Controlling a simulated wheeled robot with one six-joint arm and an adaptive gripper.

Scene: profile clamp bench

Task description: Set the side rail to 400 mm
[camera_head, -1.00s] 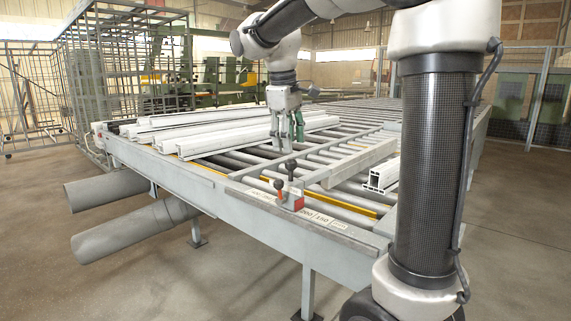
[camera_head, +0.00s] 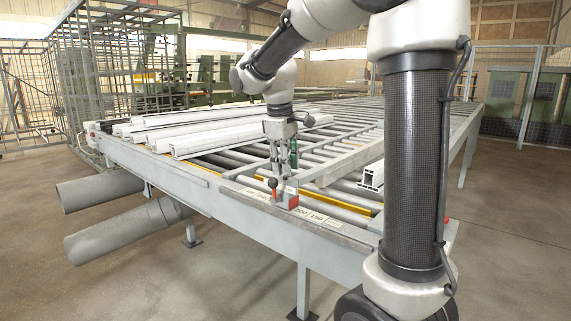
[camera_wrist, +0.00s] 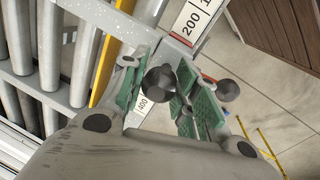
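A lever clamp with black ball knobs (camera_head: 272,183) and a red part (camera_head: 292,201) sits on the numbered scale strip (camera_head: 313,217) along the bench's near edge. A grey rail (camera_head: 340,168) runs from beside the clamp across the rollers. My gripper (camera_head: 281,168) is low over the clamp, pointing down. In the wrist view, my gripper's green pads (camera_wrist: 158,92) stand apart with one black knob (camera_wrist: 161,80) between them; I cannot tell contact. A second knob (camera_wrist: 228,90) lies right of the pads. Scale labels 200 (camera_wrist: 189,22) and 400 (camera_wrist: 142,104) show; the clamp's exact reading is hidden.
Several white profiles (camera_head: 200,137) lie on the rollers at the left. Two grey tubes (camera_head: 110,190) stick out from the bench's left side. A mesh cage (camera_head: 35,95) stands behind.

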